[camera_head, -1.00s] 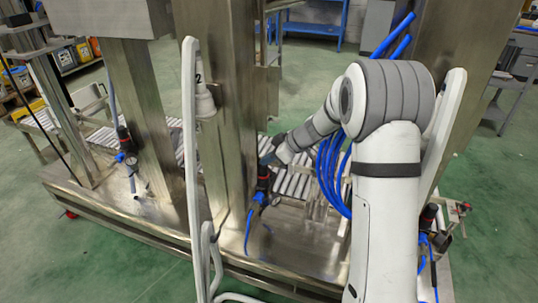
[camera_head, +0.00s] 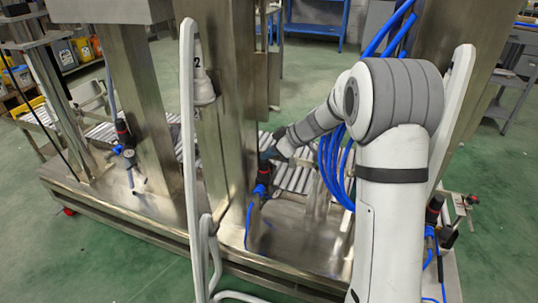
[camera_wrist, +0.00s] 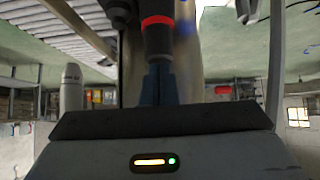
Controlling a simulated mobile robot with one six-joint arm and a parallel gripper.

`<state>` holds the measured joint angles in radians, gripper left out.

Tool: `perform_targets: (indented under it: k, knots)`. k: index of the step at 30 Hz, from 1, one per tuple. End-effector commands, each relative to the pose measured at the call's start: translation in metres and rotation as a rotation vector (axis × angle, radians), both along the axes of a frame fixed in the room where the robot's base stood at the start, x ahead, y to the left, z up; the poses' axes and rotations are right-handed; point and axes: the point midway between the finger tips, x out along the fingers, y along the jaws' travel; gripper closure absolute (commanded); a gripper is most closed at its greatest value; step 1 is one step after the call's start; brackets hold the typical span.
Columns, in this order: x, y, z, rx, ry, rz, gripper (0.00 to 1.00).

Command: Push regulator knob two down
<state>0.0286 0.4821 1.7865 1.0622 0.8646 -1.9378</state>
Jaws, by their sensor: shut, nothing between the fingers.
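The middle regulator (camera_head: 263,174), dark with blue fittings, stands upright in front of the steel column marked 2 (camera_head: 197,62). Its black knob is partly hidden by my gripper (camera_head: 269,155) in the head view. In the wrist view, which looks upside down, the regulator's black body with a red ring (camera_wrist: 157,22) lies straight ahead of my shut fingers (camera_wrist: 157,84). The fingertips are at or very near the knob end; I cannot tell whether they touch. Nothing is held between them.
Another regulator (camera_head: 124,145) stands at the left column, and a third (camera_head: 434,212) at right, partly behind my arm. Blue hoses (camera_head: 334,165) hang beside my forearm. A roller conveyor (camera_head: 294,179) runs behind.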

Motion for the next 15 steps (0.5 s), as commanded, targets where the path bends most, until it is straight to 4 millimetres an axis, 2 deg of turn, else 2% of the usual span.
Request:
perform_targets:
  k: [1,8,11,15]
  knots:
    - [-0.005,-0.001,-0.015,-0.01,0.023,0.003,1.0]
    - [-0.005,-0.001,-0.011,-0.011,0.021,0.003,1.0]
    - [-0.004,-0.001,0.002,-0.01,0.015,0.003,1.0]
    - [-0.004,-0.001,0.035,-0.005,0.0,0.002,1.0]
